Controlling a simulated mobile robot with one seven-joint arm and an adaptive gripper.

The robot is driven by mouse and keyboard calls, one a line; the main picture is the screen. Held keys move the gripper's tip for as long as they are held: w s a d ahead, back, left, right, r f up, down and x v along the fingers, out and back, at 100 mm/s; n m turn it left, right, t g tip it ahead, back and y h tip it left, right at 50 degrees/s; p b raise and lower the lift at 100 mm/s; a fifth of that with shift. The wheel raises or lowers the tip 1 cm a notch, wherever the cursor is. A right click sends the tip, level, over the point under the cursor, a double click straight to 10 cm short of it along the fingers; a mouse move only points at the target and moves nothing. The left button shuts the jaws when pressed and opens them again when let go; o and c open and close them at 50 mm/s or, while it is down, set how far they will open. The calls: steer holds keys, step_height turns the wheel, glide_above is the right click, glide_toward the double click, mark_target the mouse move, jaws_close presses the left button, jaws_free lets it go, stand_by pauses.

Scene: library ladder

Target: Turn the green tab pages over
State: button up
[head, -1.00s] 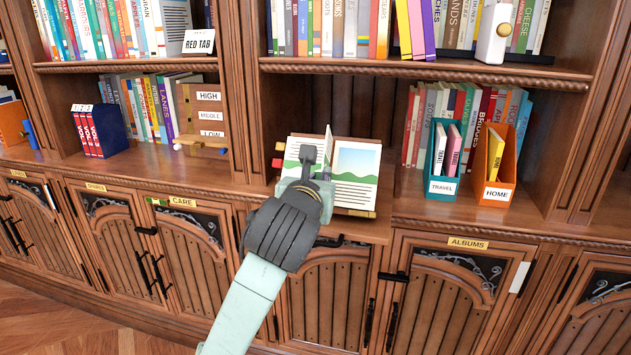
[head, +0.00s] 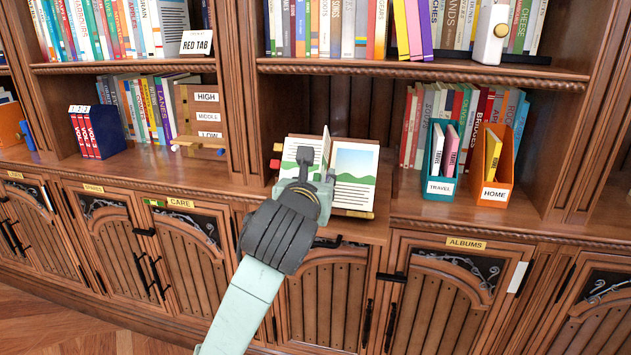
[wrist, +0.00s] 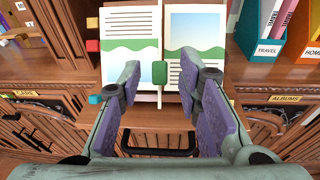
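An open book (head: 355,180) with printed text and green hill pictures rests on the cabinet ledge; it also shows in the wrist view (wrist: 195,50). A page (head: 325,150) stands up near the middle of the book, almost edge-on in the wrist view. My gripper (head: 316,168) is over the front of the book. Its fingers are apart on either side of the green tab in the wrist view (wrist: 161,82), with visible gaps. In the head view the gripper hides the tab.
Red (wrist: 92,45), yellow (wrist: 92,21) and teal (wrist: 95,99) tabs stick out at the book's left edge. Teal (head: 441,165) and orange (head: 494,170) holders stand to the right. A RED TAB sign (head: 196,42) is on the upper shelf.

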steer(key=v, duration=0.7)
steer(key=shift+s, duration=0.15)
steer(key=shift+r, duration=0.1)
